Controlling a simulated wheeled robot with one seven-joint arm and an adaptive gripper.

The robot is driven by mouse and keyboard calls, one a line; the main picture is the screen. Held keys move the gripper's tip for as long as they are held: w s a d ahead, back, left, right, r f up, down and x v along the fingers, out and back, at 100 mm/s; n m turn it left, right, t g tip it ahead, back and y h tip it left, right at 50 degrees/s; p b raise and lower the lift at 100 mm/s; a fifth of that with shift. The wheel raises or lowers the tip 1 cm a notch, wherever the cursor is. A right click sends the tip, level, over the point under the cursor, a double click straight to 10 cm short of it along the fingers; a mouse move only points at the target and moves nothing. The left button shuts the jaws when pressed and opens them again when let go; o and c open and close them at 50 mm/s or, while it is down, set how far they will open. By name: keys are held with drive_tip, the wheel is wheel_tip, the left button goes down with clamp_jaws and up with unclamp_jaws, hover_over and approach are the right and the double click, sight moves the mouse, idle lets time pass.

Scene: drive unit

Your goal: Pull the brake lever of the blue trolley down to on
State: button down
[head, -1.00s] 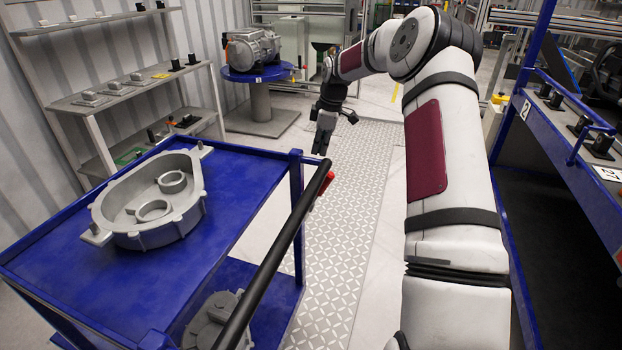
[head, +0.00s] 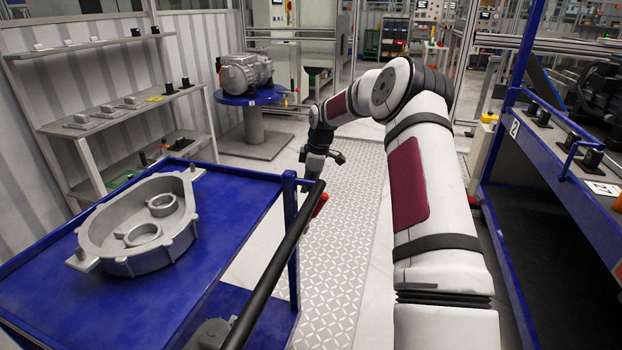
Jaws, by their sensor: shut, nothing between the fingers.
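The blue trolley (head: 235,245) stands at the left front, with a black push handle (head: 270,278) along its right side. A small red part, seemingly the brake lever's end (head: 319,205), shows just right of the handle's far end. The rest of the lever is hidden behind the handle. My gripper (head: 312,176) is black and shut, with nothing seen in it. It points down close to the far end of the handle, above and slightly left of the red part in the picture. I cannot tell whether it touches anything.
A grey cast housing (head: 140,262) lies on the trolley top. A grey shelf (head: 125,115) stands at the left wall. A blue round stand (head: 250,98) bears a motor behind. A blue rack (head: 560,175) is on the right. The patterned floor strip (head: 350,235) is clear.

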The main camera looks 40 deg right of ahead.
sight(314, 212)
drive_tip(key=shift+x, duration=1.75)
drive_tip(key=shift+s, duration=0.1)
drive_tip(key=shift+s+d+t+y, duration=0.25)
drive_tip(key=shift+s+t+y, duration=0.05)
drive_tip(key=shift+t, duration=0.1)
